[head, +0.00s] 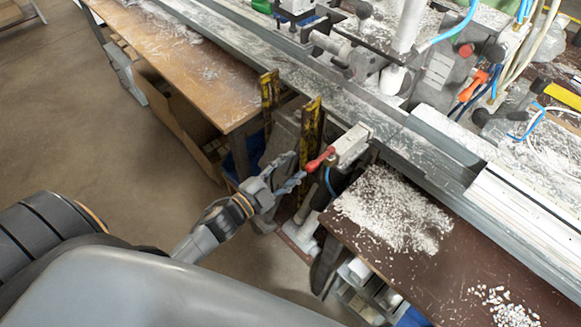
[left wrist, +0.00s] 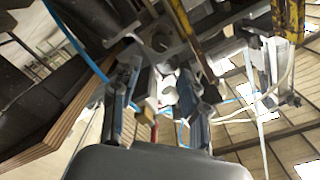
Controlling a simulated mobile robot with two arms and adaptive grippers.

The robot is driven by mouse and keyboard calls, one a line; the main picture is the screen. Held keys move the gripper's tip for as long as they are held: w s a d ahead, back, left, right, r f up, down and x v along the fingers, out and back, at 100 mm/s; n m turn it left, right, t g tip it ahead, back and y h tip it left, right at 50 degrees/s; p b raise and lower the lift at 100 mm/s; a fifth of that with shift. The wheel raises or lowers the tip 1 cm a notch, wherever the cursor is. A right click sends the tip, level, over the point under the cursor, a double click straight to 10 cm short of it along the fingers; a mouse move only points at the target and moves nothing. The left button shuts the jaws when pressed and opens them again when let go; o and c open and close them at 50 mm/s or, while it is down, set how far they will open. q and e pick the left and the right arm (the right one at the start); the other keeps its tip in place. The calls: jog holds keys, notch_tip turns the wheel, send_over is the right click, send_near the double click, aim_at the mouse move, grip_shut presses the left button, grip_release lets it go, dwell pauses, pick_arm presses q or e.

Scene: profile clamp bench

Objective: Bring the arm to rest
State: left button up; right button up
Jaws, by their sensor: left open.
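My left gripper (head: 298,167) is in the middle of the head view, in front of the bench edge. Its two fingers are spread and nothing is between them. A red lever handle (head: 320,158) lies just beyond and to the right of its fingertips. I cannot tell whether the fingers touch it. In the left wrist view, the spread fingers (left wrist: 157,85) point toward the underside of the bench machinery. My right gripper is not in view.
A wooden tabletop (head: 200,80) is at the upper left. A brown board with white chips (head: 470,260) is at the lower right. Yellow upright bars (head: 309,125) stand close behind the gripper. The long metal profile bench (head: 400,130) runs across. Open floor (head: 90,150) is at the left.

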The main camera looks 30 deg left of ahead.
pick_arm(q)
jog(key=shift+f, duration=0.1)
dwell(0.3)
jog(key=s+a+f+n+g+y, duration=0.1)
jog(key=s+f+n+g+y, duration=0.15)
jog(key=f, duration=0.65)
jog(key=s+a+f+n+g+y, duration=0.15)
jog(key=s+f, duration=0.25)
jog(key=f, duration=0.5)
jog(key=s+a+f+n+g+y, duration=0.1)
jog(key=s+a+f+n+g, duration=0.15)
jog(key=f, duration=0.65)
jog(key=s+d+f+n+g, duration=0.1)
jog(key=s+f+g, duration=0.2)
jog(key=s+f, duration=0.3)
jog(key=s+d+f+n+g, duration=0.1)
jog(key=s+f, duration=0.5)
jog(key=s, duration=0.8)
jog(key=s+d+f+n+g+y, duration=0.1)
jog(key=s+f+n+g, duration=0.2)
jog(key=s, duration=0.7)
notch_tip(320, 180, down, 3)
jog(key=shift+s+f+g, duration=0.2)
jog(key=shift+g, duration=1.05)
